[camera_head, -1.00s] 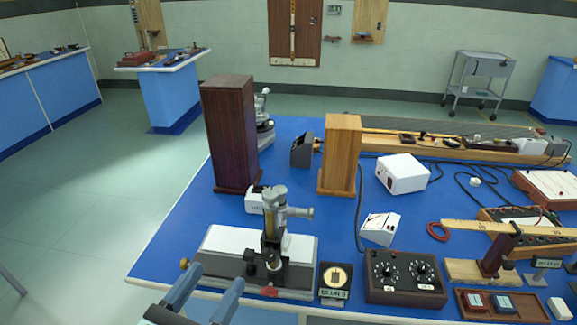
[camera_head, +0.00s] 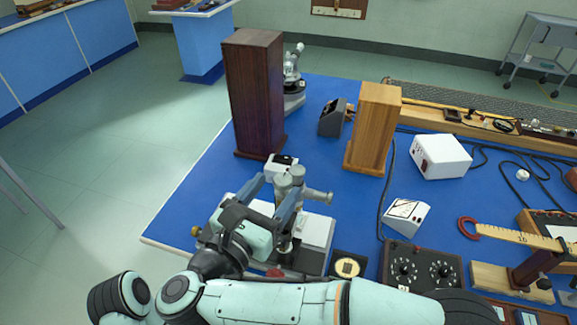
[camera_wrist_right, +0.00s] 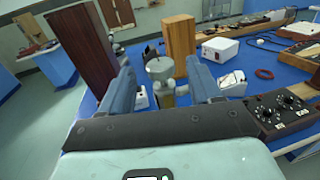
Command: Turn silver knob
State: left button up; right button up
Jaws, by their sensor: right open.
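The grey measuring instrument with an upright column and a side tube stands on its pale base near the front left of the blue bench; its column top (camera_head: 290,177) shows just past my fingers. My right gripper (camera_head: 277,187) is open, reaching over the base with its fingers close to the column. In the right wrist view, the round grey top (camera_wrist_right: 160,68) of the instrument appears between the two spread fingers (camera_wrist_right: 162,82). A brass knob (camera_head: 196,231) sticks out at the base's left end. I cannot tell which part is the silver knob. My left gripper is not in view.
A dark wooden box (camera_head: 255,95) and a lighter wooden box (camera_head: 374,130) stand behind the instrument. A black two-dial box (camera_head: 423,267), a white meter (camera_head: 406,215) and a wooden ruler stand (camera_head: 515,238) are to the right. Blue bench surface lies bare between them.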

aim_at(287, 173)
jog(key=p+x, duration=0.1)
jog(key=x, duration=0.5)
jog(key=c, duration=1)
